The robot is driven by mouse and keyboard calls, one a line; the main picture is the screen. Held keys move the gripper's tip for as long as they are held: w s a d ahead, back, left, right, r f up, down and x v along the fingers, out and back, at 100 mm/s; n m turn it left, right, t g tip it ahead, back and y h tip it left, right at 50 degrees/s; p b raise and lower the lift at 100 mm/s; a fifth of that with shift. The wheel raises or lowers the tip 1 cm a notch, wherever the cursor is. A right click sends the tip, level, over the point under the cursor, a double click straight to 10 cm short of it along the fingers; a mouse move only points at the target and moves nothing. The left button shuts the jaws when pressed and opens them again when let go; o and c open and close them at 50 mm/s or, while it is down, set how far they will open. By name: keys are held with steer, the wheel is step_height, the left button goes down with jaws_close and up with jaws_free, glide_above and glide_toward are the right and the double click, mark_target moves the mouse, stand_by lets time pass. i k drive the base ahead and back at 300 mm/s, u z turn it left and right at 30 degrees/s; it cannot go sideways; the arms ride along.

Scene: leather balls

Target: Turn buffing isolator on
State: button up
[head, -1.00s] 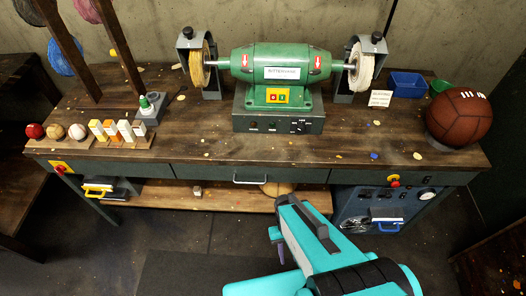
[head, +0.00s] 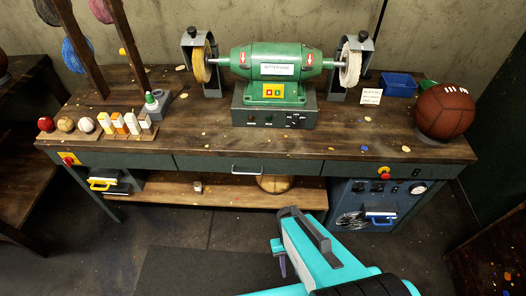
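A green double-ended buffing machine (head: 275,70) stands at the back of the wooden bench, with a yellow mop on its left and a white mop on its right. Its base has a yellow plate with red and green buttons (head: 272,90) and a dark control strip below. A red knob on a yellow plate (head: 68,160) is on the bench's left front. Another red and yellow knob (head: 384,173) is on the blue-grey panel at the front right. I cannot tell which control is the isolator.
The bench top (head: 300,145) is mostly clear at its front middle. A brown leather ball (head: 444,112) and a blue tray (head: 398,85) are at the right. Several small balls and blocks stand at the left. A lower shelf (head: 230,194) runs beneath the drawers.

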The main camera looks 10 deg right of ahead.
mark_target(68, 160)
steer(key=k, duration=0.6)
steer(key=u, duration=0.25)
steer(key=i, duration=0.95)
steer(key=u, duration=0.5)
